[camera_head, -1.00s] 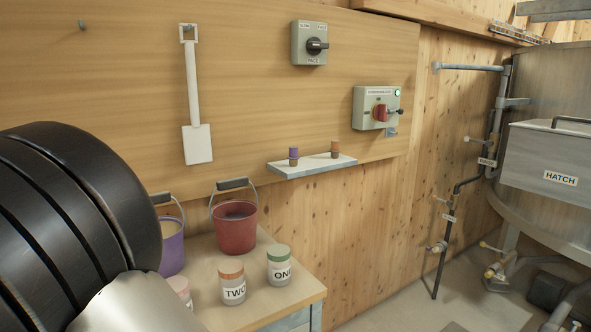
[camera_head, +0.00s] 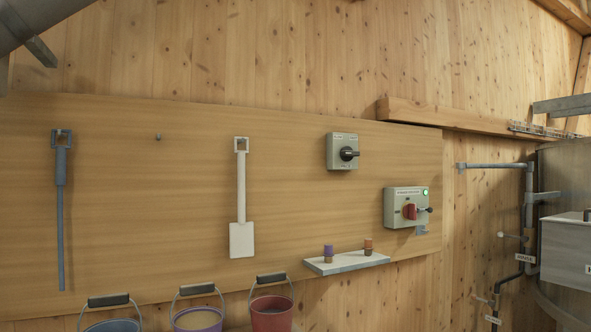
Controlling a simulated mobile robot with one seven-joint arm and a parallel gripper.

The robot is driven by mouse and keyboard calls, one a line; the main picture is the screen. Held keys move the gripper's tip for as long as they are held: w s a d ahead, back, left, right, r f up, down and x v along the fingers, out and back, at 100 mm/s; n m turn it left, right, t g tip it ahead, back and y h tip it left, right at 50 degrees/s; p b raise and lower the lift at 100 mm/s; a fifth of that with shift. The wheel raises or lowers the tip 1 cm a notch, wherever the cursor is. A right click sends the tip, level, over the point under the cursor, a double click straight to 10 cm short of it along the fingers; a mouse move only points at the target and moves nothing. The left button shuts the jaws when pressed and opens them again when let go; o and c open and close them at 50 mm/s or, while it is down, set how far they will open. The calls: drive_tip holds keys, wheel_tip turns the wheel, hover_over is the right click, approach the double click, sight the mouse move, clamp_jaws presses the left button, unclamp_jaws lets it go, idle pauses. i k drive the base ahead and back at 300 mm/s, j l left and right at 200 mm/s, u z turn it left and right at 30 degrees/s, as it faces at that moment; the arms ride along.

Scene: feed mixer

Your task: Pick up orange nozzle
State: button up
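The orange nozzle (camera_head: 368,246) stands upright on a small pale shelf (camera_head: 347,263) fixed low on the wooden wall board. It has an orange upper part and a darker lower part. A purple nozzle (camera_head: 328,253) stands to its left on the same shelf, a short gap apart. My gripper is not in view.
Above the shelf are a grey switch box (camera_head: 342,152) and a box with a red knob (camera_head: 406,207). A white shovel (camera_head: 241,205) and a blue tool (camera_head: 62,210) hang left. Several buckets, one red (camera_head: 271,313), stand below. A metal tank (camera_head: 566,180) is at right.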

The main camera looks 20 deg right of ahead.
sight(368, 247)
drive_tip(key=i+z, duration=0.15)
drive_tip(key=z, duration=1.55)
drive_tip(key=i+j+z, duration=0.1)
drive_tip(key=i+j, duration=0.15)
drive_tip(key=j, duration=0.1)
